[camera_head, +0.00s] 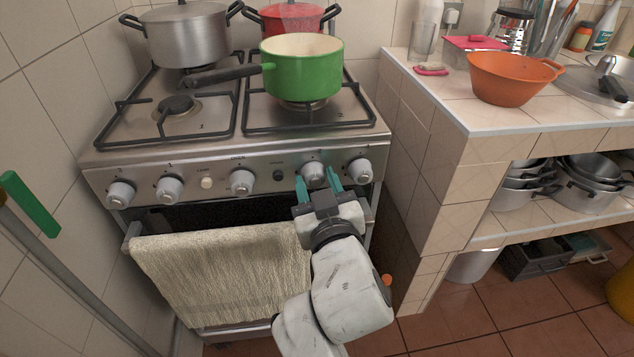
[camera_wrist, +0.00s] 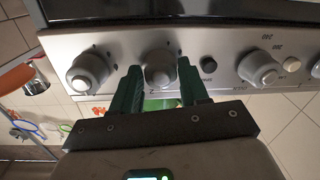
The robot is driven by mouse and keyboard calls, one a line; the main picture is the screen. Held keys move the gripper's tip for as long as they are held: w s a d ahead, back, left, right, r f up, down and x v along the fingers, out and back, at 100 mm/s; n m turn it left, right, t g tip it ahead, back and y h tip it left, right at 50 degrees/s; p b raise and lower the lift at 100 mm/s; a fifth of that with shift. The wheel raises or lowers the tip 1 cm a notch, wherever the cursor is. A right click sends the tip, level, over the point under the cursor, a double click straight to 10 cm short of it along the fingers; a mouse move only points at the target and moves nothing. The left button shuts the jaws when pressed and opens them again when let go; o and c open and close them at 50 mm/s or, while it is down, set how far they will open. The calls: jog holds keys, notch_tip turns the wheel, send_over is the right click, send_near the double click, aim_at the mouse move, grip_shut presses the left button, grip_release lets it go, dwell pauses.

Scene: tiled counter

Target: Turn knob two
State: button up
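A row of grey-white round knobs runs along the steel front panel of the stove (camera_head: 225,172). My gripper (camera_head: 318,180) is at the second knob from the right (camera_head: 313,171). In the wrist view this knob (camera_wrist: 158,66) sits between the two green fingertips of my gripper (camera_wrist: 160,72). The fingers are apart, one on each side of the knob, with what look like narrow gaps; contact is not clear. The rightmost knob (camera_head: 360,170) is beside it and shows at the left in the wrist view (camera_wrist: 88,70).
A green pan (camera_head: 305,75), a grey pot (camera_head: 188,38) and a red pot (camera_head: 290,18) stand on the stove. A towel (camera_head: 220,275) hangs on the oven handle below the panel. The tiled counter (camera_head: 455,110) with an orange bowl (camera_head: 505,85) is right.

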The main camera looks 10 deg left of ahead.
jog(key=o, duration=0.3)
jog(key=shift+r, duration=0.1)
jog(key=shift+o, duration=0.2)
jog(key=p+v, duration=0.1)
jog(key=v, duration=1)
jog(key=shift+w, duration=0.1)
jog(key=s+d+f+m+g+h, duration=0.2)
jog(key=d+f+g+h, duration=0.1)
jog(key=d+f, duration=0.65)
jog(key=s+d+f+m+g+h, duration=0.2)
jog(key=s+d+f+g+h, duration=0.15)
jog(key=d+f, duration=0.6)
jog(key=s+d+f+m+g, duration=0.1)
jog(key=s+d+f+g, duration=0.35)
jog(key=s, duration=0.55)
jog(key=s+d+f+m+g, duration=0.1)
jog(key=s+d+f+g, duration=0.4)
jog(key=s, duration=0.4)
notch_tip(320, 180, up, 16)
jog(key=p, duration=1.6)
jog(key=shift+d, duration=0.4)
